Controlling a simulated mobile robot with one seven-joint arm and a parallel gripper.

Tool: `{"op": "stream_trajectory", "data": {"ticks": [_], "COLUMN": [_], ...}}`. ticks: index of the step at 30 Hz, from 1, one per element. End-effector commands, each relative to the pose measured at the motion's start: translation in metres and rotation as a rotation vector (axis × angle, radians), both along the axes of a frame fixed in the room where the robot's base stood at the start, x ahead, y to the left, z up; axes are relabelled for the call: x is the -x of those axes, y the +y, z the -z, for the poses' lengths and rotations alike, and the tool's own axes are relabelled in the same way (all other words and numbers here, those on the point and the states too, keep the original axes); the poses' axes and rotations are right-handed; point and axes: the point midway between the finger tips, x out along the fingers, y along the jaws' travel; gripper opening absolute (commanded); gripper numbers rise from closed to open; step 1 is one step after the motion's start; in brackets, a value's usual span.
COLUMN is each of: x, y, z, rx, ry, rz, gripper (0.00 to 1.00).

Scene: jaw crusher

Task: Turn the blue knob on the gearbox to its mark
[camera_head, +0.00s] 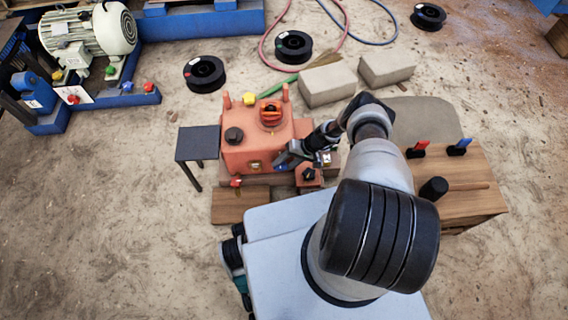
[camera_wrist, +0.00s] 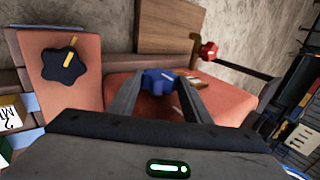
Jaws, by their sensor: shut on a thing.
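The orange gearbox (camera_head: 240,155) stands on wooden boards in the head view, and its orange faces fill much of the wrist view. The blue knob (camera_wrist: 158,80) sits low on the gearbox, between my fingertips in the wrist view. A small white line shows on the knob; I cannot make out the mark it is turned to. My gripper (camera_head: 284,163) comes in from the right at the gearbox's front right corner. It is shut on the blue knob, and its fingers hide the knob's sides.
A black star knob with a yellow line (camera_wrist: 63,66) is left of the fingers. A red knob (camera_wrist: 208,50) is on a rod to the right. A dark side table (camera_head: 198,143) stands left of the gearbox. Grey blocks (camera_head: 327,84) lie behind.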

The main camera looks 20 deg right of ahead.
Motion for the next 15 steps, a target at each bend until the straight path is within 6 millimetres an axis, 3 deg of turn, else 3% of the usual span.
{"op": "stream_trajectory", "data": {"ticks": [6,7,10,15], "x": [0.0005,0.0005,0.0005,0.0003], "y": [-0.0004,-0.0003,-0.0003,0.0000], "z": [0.0001,0.0002,0.0002,0.0002], "rx": [0.001,0.001,0.001,0.001], "ry": [0.001,0.001,0.001,0.001], "rz": [-0.001,-0.001,-0.001,-0.001], "gripper": [0.22,0.46,0.63,0.63]}}
